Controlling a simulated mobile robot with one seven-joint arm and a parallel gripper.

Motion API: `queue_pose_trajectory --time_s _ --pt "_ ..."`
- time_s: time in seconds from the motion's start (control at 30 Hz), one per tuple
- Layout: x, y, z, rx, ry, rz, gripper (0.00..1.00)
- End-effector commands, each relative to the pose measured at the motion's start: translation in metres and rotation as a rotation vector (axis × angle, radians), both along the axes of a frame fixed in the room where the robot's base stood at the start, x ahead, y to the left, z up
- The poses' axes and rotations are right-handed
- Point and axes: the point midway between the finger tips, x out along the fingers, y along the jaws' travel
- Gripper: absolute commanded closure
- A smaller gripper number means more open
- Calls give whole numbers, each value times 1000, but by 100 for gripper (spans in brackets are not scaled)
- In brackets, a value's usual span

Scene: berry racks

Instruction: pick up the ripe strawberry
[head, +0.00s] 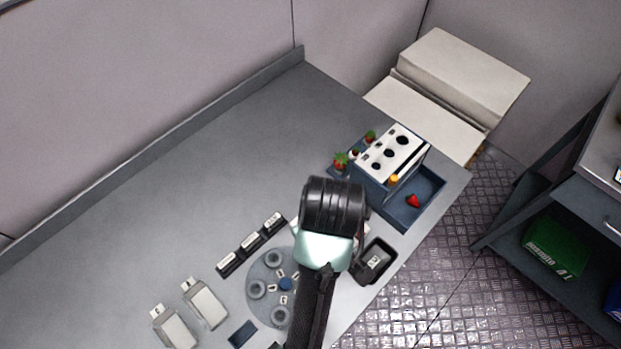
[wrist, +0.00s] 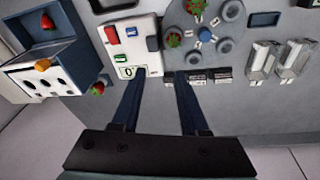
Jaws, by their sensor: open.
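A red strawberry (head: 413,201) lies in the open blue tray at the right of the white-topped rack; it also shows at the upper left of the wrist view (wrist: 47,22). More red berries with green leaves (head: 340,160) stand on the rack's far side, one of them near the rack's corner in the wrist view (wrist: 97,89).
The white rack top (head: 382,160) has dark holes and an orange piece (head: 394,179) at its side. A white board (wrist: 126,45) with coloured blocks lies beyond my fingers. A small dark bin (head: 374,260) stands near the table edge. The table's back left (head: 150,190) is clear.

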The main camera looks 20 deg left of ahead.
Motion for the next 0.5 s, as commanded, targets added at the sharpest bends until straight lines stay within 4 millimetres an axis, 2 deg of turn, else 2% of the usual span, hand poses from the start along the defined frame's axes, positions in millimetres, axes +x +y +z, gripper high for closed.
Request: queue_pose_trajectory --time_s 0.03,0.13,0.5 --pt "-12 0 -7 -10 47 24 56" --pt "-22 1 -17 -18 89 45 56" --pt "-18 7 -78 -18 89 45 56"
